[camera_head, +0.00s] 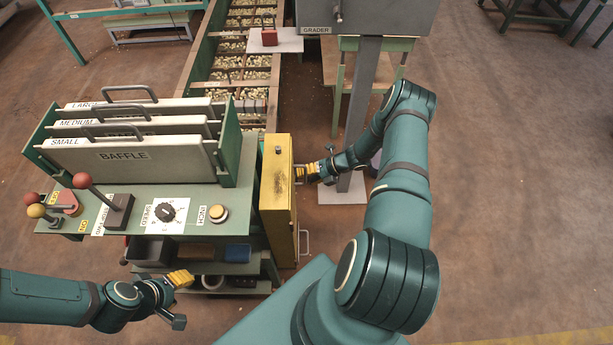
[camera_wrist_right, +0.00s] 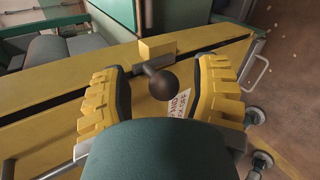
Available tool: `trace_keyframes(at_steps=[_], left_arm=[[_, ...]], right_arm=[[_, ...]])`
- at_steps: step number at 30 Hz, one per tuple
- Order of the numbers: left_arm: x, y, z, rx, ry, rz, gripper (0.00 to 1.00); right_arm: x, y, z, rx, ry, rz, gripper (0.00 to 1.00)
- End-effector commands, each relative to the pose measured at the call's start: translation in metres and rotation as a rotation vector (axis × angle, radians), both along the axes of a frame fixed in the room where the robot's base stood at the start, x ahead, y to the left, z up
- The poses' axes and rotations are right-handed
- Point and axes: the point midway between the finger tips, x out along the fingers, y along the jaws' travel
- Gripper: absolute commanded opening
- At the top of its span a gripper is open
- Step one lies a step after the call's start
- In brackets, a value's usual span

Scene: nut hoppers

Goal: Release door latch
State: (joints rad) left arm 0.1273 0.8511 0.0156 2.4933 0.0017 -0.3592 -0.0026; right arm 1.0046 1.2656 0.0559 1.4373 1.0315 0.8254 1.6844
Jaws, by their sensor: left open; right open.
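The yellow door (camera_head: 277,195) is on the right end of the machine bench, and it spans the right wrist view (camera_wrist_right: 60,120). A latch with a dark round knob (camera_wrist_right: 163,85) on a short rod stands by a small yellow block (camera_wrist_right: 157,48). My right gripper (camera_head: 303,173) is at the door's right side. In the right wrist view its yellow fingers (camera_wrist_right: 160,78) are open on either side of the knob, with gaps showing. A white label beside the knob is partly hidden. My left gripper (camera_head: 181,300) is open and empty in front of the bench.
Baffle plates (camera_head: 125,155) stand in a green rack on the bench. Red and yellow ball levers, a speed dial (camera_head: 167,212) and a button are in front. A conveyor of nuts (camera_head: 245,60) runs behind. A grader post (camera_head: 360,110) stands to the right, with open floor beyond.

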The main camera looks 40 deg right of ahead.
Motion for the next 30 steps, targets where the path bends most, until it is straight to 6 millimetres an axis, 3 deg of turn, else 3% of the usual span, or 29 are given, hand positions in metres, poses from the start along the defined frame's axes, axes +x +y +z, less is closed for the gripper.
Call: trace_keyframes(at_steps=[8, 21, 30], left_arm=[[0.000, 0.000, 0.000, 0.000, 0.000, 0.000, 0.47], [0.000, 0.000, 0.000, 0.000, 0.000, 0.000, 0.47], [0.000, 0.000, 0.000, 0.000, 0.000, 0.000, 0.47]], right_arm=[[-0.010, -0.013, 0.009, -0.005, 0.002, -0.002, 0.62], [-0.053, -0.066, 0.055, -0.003, 0.001, -0.001, 0.62], [-0.063, -0.077, 0.066, 0.000, 0.001, 0.001, 0.62]])
